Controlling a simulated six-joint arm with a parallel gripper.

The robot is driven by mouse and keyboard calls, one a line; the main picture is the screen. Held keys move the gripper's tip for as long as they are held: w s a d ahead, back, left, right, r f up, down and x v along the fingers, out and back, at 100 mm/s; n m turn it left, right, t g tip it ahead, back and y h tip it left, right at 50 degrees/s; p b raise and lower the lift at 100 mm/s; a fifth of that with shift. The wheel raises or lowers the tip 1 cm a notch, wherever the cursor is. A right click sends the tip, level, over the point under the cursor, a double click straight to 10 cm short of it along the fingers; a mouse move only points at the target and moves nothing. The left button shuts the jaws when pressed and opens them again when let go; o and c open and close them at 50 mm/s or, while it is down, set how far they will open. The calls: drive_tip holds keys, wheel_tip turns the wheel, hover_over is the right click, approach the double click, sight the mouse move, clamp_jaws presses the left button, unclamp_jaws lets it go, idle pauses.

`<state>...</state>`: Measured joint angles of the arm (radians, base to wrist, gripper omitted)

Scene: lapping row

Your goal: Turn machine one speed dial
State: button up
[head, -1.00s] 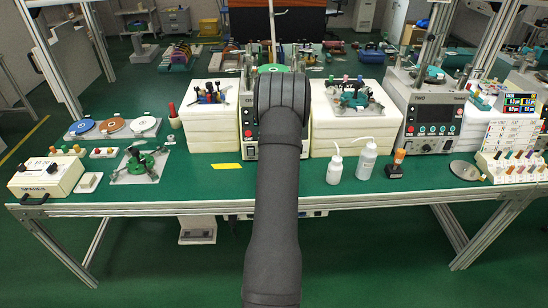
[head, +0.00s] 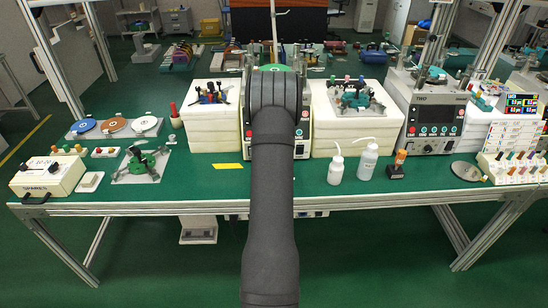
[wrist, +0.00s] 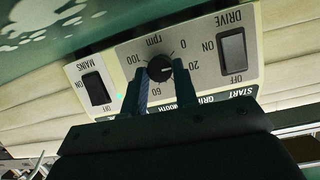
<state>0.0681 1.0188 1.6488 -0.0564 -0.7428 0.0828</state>
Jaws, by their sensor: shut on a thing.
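Machine one (head: 303,128) stands at the middle back of the table in the head view, mostly hidden behind my arm. In the wrist view its front panel (wrist: 206,75) appears upside down. The black speed dial (wrist: 160,68) sits on it inside an rpm scale, with a light pointer mark that seems to face right, near 20. My gripper (wrist: 161,76) has one finger on each side of the dial and is shut on it. My gripper is hidden behind the arm in the head view.
The panel also carries a MAINS switch (wrist: 96,87) and a DRIVE switch (wrist: 232,50) close to the fingers. White block stacks (head: 211,130) and (head: 345,125) flank machine one. Bottles (head: 368,160) stand to the right. Machine two (head: 433,122) is farther right.

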drive_tip(key=o, duration=1)
drive_tip(key=v, duration=1.7)
drive_tip(key=shift+s+r, duration=0.15)
drive_tip(key=shift+s, duration=0.05)
